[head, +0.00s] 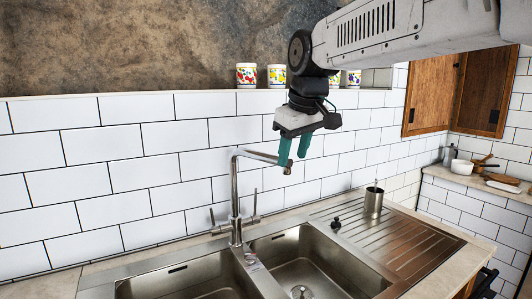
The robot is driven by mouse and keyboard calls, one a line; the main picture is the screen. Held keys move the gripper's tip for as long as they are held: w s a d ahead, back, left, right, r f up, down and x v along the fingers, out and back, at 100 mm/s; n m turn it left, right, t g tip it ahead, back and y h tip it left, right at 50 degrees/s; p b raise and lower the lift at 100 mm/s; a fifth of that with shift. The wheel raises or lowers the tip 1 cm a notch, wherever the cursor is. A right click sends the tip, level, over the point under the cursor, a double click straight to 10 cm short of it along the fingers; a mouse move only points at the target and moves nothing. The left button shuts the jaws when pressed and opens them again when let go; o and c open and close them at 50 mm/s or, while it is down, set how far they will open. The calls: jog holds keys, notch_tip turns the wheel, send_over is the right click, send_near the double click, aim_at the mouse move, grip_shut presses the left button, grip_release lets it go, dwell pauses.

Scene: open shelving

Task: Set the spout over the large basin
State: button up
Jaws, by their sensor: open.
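The chrome tap (236,200) stands upright behind the sink, between the two basins. Its spout (258,156) points right and toward the front, its tip on the side of the right basin (320,254). The left basin (190,283) is partly cut off by the bottom edge; I cannot tell which basin is larger. My gripper (294,156) points down with its green fingers apart and empty. The left finger overlaps the spout's tip in the picture, and the right finger is just to its right. I cannot tell whether they touch.
Tap handles (254,206) flank the tap's base. A metal cup (373,202) stands on the ribbed drainboard (400,238) at right, with a dark stopper (335,223) nearby. A white-tiled wall (120,165) rises close behind. Several patterned mugs (246,75) line the ledge.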

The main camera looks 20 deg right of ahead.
jog(key=w+a+r+n+t, duration=0.1)
jog(key=w+r+n, duration=0.15)
jog(key=w, duration=0.85)
jog(key=shift+m, duration=0.35)
jog(key=x, duration=0.6)
jog(key=shift+w+a+f, duration=0.1)
jog(key=shift+w+f, duration=0.05)
jog(key=shift+f, duration=0.25)
grip_shut()
